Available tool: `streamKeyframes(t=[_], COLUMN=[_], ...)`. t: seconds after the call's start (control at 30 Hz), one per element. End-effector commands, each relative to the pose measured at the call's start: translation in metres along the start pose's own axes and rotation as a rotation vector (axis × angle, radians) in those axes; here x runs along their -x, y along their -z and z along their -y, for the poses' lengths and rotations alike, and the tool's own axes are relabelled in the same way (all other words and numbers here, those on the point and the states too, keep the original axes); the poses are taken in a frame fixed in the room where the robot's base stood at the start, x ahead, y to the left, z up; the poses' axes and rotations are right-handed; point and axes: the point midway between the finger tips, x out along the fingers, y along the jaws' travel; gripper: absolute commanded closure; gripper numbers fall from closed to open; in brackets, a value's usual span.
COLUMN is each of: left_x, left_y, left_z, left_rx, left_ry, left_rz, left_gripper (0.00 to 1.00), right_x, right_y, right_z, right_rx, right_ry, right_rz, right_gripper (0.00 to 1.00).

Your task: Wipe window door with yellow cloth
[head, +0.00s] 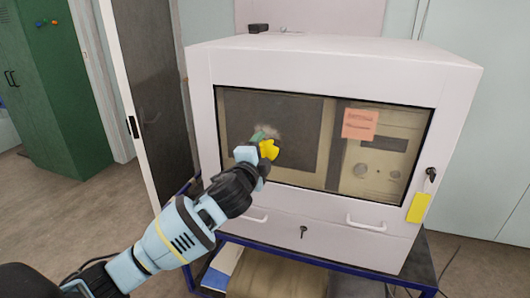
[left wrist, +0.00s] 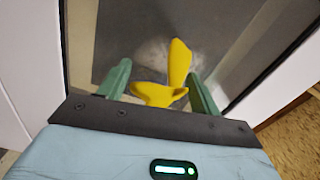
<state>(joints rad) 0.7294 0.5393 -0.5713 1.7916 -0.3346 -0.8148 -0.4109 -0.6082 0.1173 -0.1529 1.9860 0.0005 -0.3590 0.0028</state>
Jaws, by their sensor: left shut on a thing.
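The window door (head: 310,140) is a dark-framed glass pane in the front of a large white cabinet. It also shows in the left wrist view (left wrist: 125,40). A pale smudge (head: 268,131) is on the left half of the glass, just above my gripper. My left gripper (head: 261,148) is shut on the yellow cloth (head: 269,150) in front of the left half of the pane. In the left wrist view the cloth (left wrist: 178,68) sticks up between the green fingers, close to the glass. I cannot tell whether it touches the glass. My right gripper is not in view.
The white cabinet (head: 330,62) has two handles and a keyhole below the window. An orange label (head: 360,124) and a yellow note (head: 418,208) are on its front. It stands on a blue-framed table (head: 420,272). A green locker (head: 55,90) stands at the left, with open floor before it.

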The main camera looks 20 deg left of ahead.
Motion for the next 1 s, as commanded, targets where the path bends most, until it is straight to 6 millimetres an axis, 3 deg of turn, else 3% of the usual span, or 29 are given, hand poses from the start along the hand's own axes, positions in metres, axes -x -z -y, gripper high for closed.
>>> streamKeyframes(t=[0.6, 1.0], left_x=[-0.003, -0.003], left_y=[-0.034, -0.032], left_z=[0.006, 0.018], left_rx=[-0.001, 0.001], left_ry=[0.001, 0.004], left_rz=[0.001, 0.000], left_gripper=[0.54, 0.54], right_x=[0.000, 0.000], right_y=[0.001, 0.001], right_z=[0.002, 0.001], right_rx=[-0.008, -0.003], right_ry=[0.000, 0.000], right_rz=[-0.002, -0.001], right_gripper=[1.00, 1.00])
